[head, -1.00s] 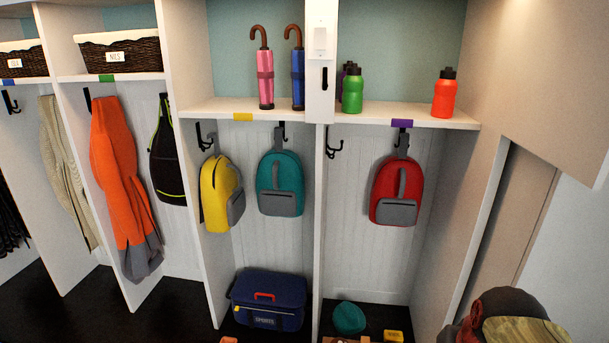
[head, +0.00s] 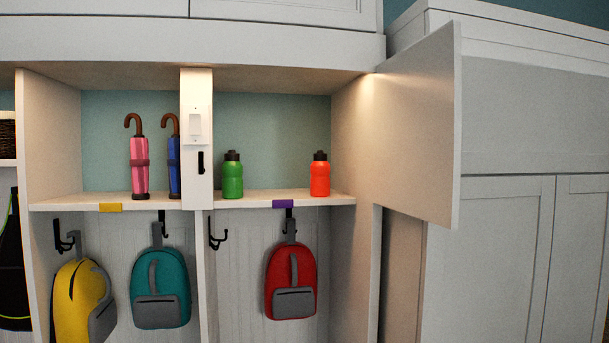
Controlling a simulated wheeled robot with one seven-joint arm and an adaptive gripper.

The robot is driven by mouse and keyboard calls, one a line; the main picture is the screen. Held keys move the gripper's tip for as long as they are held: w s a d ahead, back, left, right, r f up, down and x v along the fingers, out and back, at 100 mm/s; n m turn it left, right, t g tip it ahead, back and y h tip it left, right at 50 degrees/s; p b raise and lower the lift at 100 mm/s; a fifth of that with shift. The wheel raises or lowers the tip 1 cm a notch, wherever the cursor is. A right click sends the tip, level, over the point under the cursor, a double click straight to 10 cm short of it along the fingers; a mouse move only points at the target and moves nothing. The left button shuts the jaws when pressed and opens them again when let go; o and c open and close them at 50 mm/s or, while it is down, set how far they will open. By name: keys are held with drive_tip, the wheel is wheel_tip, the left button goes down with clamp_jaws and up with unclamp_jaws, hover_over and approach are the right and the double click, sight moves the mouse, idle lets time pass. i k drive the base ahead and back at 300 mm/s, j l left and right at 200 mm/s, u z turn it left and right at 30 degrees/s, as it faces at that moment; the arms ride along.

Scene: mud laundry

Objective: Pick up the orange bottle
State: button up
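The orange bottle (head: 320,176) has a dark cap and stands upright on the right part of the upper cubby shelf (head: 336,199), near the compartment's right wall. A green bottle (head: 232,177) of similar shape stands upright on the same shelf to its left, with clear space between the two. My gripper does not show in the head view.
A cabinet door (head: 424,130) stands swung open to the right of the bottle compartment. A divider (head: 197,140) separates it from the pink umbrella (head: 139,165) and blue umbrella (head: 174,165). Red (head: 291,282), teal (head: 160,290) and yellow (head: 82,303) backpacks hang below.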

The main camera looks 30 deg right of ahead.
sight(320, 169)
drive_tip(key=l+u, duration=0.3)
drive_tip(key=l, duration=2.35)
drive_tip(key=i+j, duration=0.1)
drive_tip(key=j, duration=0.45)
drive_tip(key=i, duration=0.05)
